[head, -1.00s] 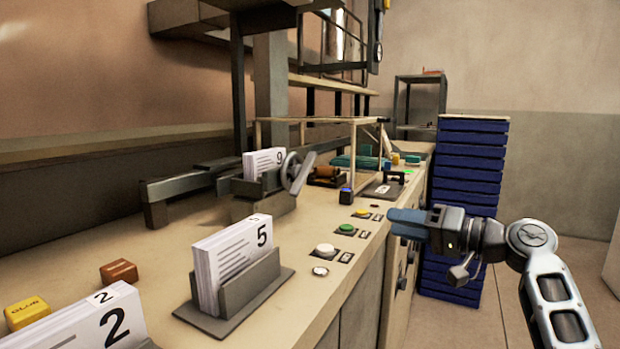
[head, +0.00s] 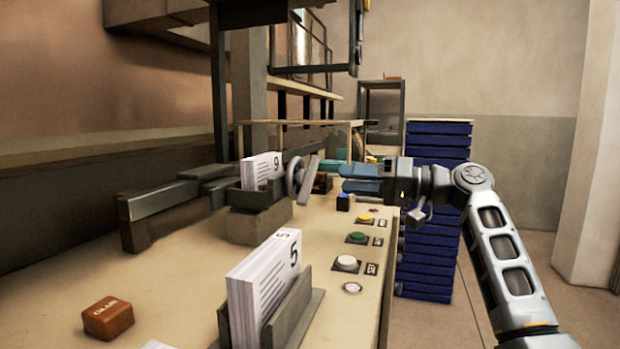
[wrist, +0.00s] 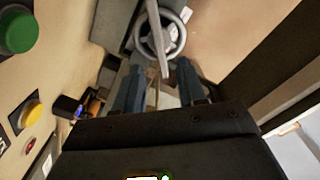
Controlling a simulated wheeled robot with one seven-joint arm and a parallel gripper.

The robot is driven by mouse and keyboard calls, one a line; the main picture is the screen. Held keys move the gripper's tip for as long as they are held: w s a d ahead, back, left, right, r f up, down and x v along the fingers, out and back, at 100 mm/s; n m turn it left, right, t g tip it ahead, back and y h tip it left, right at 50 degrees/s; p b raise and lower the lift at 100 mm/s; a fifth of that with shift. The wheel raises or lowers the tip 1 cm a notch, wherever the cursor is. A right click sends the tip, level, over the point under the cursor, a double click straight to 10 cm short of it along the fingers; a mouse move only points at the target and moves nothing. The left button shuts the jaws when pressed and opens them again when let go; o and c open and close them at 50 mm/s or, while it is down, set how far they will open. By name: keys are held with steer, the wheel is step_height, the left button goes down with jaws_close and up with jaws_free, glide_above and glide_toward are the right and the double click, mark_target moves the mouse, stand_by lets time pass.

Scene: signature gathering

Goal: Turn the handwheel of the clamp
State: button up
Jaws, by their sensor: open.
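The clamp (head: 257,222) stands on the bench with a stack of pages marked 9 (head: 262,170) in it. Its grey handwheel (head: 294,178) is on the clamp's right side, with a bar (head: 308,178) across its front. My gripper (head: 343,179) is open and empty, to the right of the handwheel and pointing at it, with a gap between. In the wrist view the handwheel (wrist: 173,45) shows its round rim and spokes just beyond the two fingers (wrist: 157,85), roughly centred between them.
A row of buttons, white (head: 347,263), green (head: 357,237) and yellow (head: 367,217), runs along the bench edge. A holder with pages marked 5 (head: 262,285) stands in front. Blue crates (head: 432,265) are stacked behind my arm.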

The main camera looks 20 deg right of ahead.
mark_target(314, 177)
steer(key=x, duration=0.7)
jaws_close()
stand_by(0.3)
